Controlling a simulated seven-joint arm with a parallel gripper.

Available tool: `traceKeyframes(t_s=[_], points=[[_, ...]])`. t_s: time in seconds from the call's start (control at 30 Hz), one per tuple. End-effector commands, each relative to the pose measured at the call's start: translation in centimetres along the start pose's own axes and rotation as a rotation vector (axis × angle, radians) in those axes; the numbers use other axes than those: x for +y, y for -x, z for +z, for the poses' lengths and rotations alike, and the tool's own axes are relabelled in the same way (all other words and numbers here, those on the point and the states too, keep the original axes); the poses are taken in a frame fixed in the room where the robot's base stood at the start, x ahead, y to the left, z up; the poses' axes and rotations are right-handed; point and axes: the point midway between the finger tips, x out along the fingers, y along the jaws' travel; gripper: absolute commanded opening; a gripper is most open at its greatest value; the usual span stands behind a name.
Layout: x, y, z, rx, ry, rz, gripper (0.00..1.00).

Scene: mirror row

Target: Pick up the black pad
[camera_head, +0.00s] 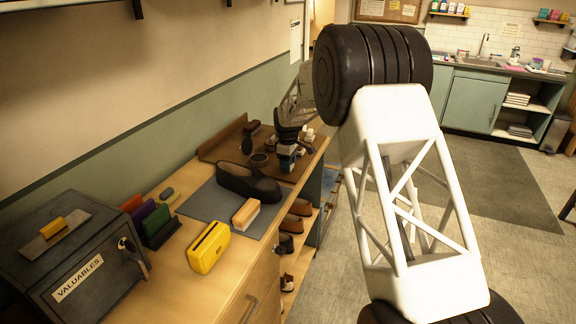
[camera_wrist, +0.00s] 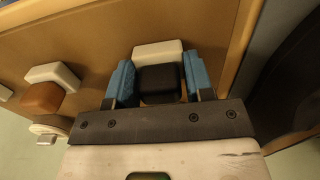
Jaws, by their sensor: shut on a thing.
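The black pad (camera_wrist: 160,84) sits between the two blue fingers of my gripper (camera_wrist: 159,66) in the wrist view. The fingers are shut on it from both sides. A white block (camera_wrist: 158,52) shows right beside the pad at its far side; I cannot tell whether they are joined. In the head view my gripper (camera_head: 287,160) is low over the brown board (camera_head: 213,146) at the far end of the bench. The pad cannot be made out there. I cannot tell whether it is clear of the board.
A brown pad (camera_wrist: 42,97) with a white block lies left of my gripper in the wrist view. A dark shoe (camera_head: 246,184) lies on a grey mat (camera_head: 207,203) close by. A yellow case (camera_head: 210,247), a brush (camera_head: 246,213) and a safe (camera_head: 75,255) stand nearer.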

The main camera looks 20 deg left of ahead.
Motion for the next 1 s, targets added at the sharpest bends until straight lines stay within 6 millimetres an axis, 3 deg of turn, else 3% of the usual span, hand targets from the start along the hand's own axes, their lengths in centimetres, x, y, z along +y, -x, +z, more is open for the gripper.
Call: traceKeyframes(t_s=[0.37, 0.63, 1.0], points=[[0.0, 0.8, 0.0, 0.001, 0.0, 0.001, 0.25], [0.1, 3.6, 0.0, 0.001, 0.0, 0.002, 0.25], [-3.3, 4.0, 2.1, 0.0, 0.0, 0.0, 0.25]])
